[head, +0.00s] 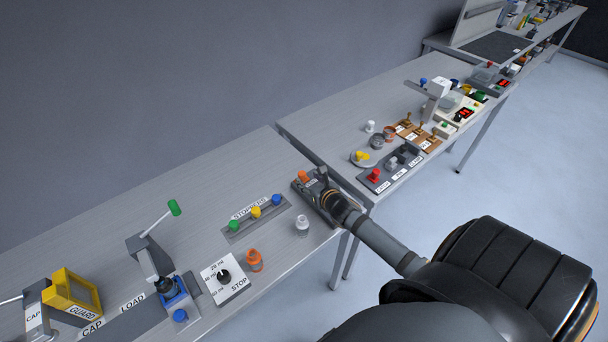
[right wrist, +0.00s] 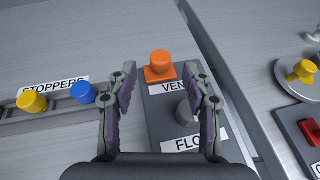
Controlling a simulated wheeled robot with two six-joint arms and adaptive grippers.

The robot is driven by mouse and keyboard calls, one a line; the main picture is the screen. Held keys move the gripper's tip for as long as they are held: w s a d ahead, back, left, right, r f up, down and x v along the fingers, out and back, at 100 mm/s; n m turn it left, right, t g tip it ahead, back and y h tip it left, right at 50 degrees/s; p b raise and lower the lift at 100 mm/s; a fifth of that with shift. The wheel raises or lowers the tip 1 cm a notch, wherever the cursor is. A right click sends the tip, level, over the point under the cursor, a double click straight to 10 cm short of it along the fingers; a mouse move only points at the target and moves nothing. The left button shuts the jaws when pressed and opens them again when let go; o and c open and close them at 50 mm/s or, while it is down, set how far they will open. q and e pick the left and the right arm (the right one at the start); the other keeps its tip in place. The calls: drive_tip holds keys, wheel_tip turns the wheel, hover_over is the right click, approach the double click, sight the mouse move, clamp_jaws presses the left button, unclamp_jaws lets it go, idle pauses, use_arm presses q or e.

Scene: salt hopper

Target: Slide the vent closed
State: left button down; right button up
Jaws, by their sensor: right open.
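The vent is an orange knob on an orange square slide (right wrist: 160,66) at the far end of a dark grey panel (right wrist: 157,132), by a label that reads "VEN", partly covered. In the head view the orange knob (head: 303,176) is at the right end of the near table. My right gripper (right wrist: 161,74) is open, its fingers on either side of the panel with the knob just beyond and between the tips. It shows in the head view (head: 316,184) over the panel. I cannot tell whether it touches the knob. My left gripper is not in view.
A grey knob (right wrist: 185,111) by a "FLO" label is on the same panel, partly behind the right finger. The stopper rack (head: 256,218) with green, yellow and blue stoppers lies left. A white-topped piece (head: 302,224) stands nearby. A gap separates the second table (head: 340,118).

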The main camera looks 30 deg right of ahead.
sight(302, 174)
drive_tip(key=x, duration=0.4)
drive_tip(key=shift+w+d+f, duration=0.1)
drive_tip(key=shift+w+f, duration=0.1)
drive_tip(key=shift+w, duration=0.05)
clamp_jaws()
